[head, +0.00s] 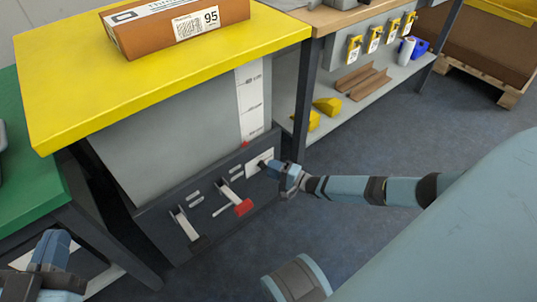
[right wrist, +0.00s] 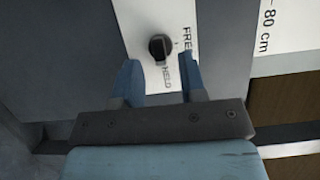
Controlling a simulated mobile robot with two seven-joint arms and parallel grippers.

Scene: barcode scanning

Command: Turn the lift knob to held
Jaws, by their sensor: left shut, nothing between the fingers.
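The lift knob (right wrist: 160,47) is small, round and black, on a white plate (right wrist: 143,20) with the words FREE and HELD beside it. In the head view the white plate (head: 255,161) is on the dark front panel under the yellow tabletop. My right gripper (right wrist: 162,80) is open, its blue fingers apart with the knob just beyond and between them in the picture. I cannot tell whether they touch the knob or which word it points to. In the head view my right gripper (head: 279,171) is right at the plate. My left gripper (head: 50,250) is shut and empty at the lower left.
Beside the plate, the panel has a lever with a red end (head: 243,207) and another with a dark end (head: 199,243). A brown box (head: 150,35) stands on the yellow tabletop (head: 75,95). A grey shelf (head: 345,105) with yellow items is at right. The floor is open.

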